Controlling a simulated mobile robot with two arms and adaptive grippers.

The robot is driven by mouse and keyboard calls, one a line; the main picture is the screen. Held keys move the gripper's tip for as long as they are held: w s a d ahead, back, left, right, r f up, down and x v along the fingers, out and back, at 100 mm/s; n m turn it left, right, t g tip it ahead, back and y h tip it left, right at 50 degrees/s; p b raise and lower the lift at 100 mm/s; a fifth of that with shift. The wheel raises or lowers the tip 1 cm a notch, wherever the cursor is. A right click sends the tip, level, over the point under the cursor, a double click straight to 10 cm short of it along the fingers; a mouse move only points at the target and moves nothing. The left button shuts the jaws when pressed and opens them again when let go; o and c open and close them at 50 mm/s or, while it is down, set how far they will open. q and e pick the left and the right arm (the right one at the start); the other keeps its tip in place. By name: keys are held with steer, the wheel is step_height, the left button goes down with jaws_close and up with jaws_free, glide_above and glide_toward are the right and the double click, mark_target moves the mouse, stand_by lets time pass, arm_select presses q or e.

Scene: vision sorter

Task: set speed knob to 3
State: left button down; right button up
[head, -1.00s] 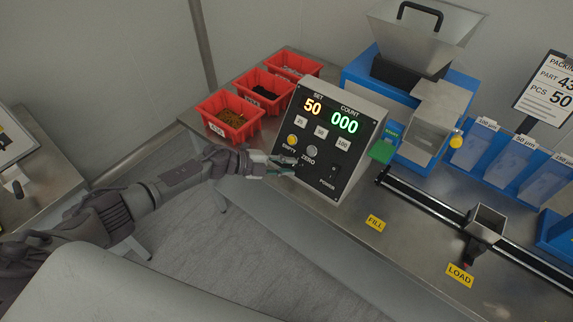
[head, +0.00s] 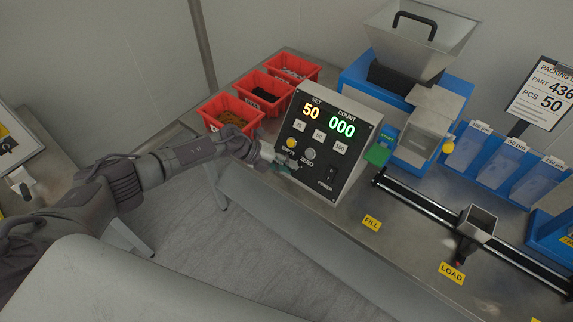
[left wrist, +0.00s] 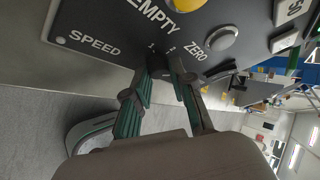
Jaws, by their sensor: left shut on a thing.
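The dark control panel (head: 335,128) on the grey box shows SET 50 in orange and COUNT 000 in green. My left gripper (head: 290,168) is at the panel's lower left, below the yellow EMPTY button (head: 292,143) and grey ZERO button (head: 308,154). In the left wrist view my left gripper (left wrist: 166,72) has its fingers closed around the dark speed knob (left wrist: 178,66), mostly hidden between them. The SPEED label (left wrist: 95,43) is beside it. Small scale marks show near the fingertips, but the knob's setting cannot be read. My right gripper is not in view.
Red bins (head: 230,113) stand left of the box. The power switch (head: 331,174) is at the panel's lower right. A blue sorter with a grey hopper (head: 420,35) stands behind. A black rail (head: 420,206) with a small cup crosses the bench on the right.

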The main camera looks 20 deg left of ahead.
arm_select(q)
steer(key=shift+f, duration=0.1)
stand_by(0.3)
steer(key=c, duration=1)
jaws_free()
steer(key=shift+a, duration=0.1)
steer(key=v, duration=1.2)
